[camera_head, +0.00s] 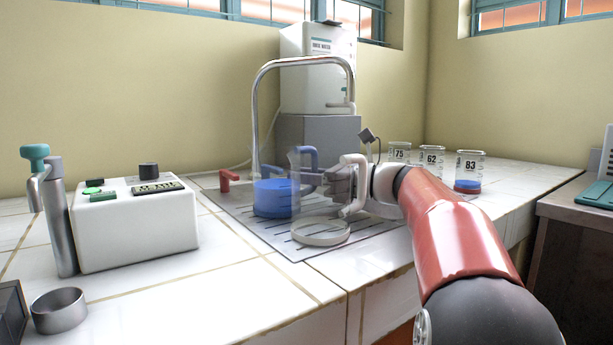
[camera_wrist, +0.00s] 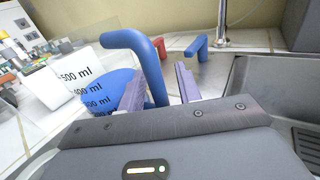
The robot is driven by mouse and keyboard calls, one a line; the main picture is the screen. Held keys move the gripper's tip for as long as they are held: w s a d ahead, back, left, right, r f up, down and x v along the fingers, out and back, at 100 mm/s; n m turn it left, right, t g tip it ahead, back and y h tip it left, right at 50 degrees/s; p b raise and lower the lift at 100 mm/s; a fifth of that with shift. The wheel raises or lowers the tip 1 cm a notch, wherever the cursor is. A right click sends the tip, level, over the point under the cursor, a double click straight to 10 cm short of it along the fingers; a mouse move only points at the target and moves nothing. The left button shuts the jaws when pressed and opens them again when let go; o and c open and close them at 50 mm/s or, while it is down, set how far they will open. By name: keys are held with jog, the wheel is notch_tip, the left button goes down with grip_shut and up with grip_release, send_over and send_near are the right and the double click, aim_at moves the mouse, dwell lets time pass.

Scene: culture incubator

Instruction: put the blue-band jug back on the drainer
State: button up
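The clear blue-band jug (camera_head: 272,201) is upright at the drainer (camera_head: 262,230), its lower part blue. I cannot tell for sure whether it rests fully on the slotted plate. Its blue handle faces my gripper (camera_head: 328,178), which is at the jug's right side. In the wrist view the jug (camera_wrist: 72,77) is at left with volume marks, and its blue handle (camera_wrist: 154,72) rises between the two fingers. A gap shows between the handle and the right finger, so my gripper (camera_wrist: 161,88) looks open around the handle. The fingertips are partly hidden in the head view.
A tall curved tap (camera_head: 256,115) and red lever (camera_head: 229,178) stand behind. A white control box (camera_head: 135,225) is at left. Numbered beakers (camera_head: 468,172) stand at right. A metal sink (camera_wrist: 280,88) is at right.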

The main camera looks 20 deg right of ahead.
jog(key=shift+r, duration=0.1)
jog(key=shift+s+d, duration=0.15)
jog(key=p+v, duration=0.1)
jog(key=v, duration=1)
jog(key=shift+s+d, duration=0.15)
jog(key=shift+s, duration=0.1)
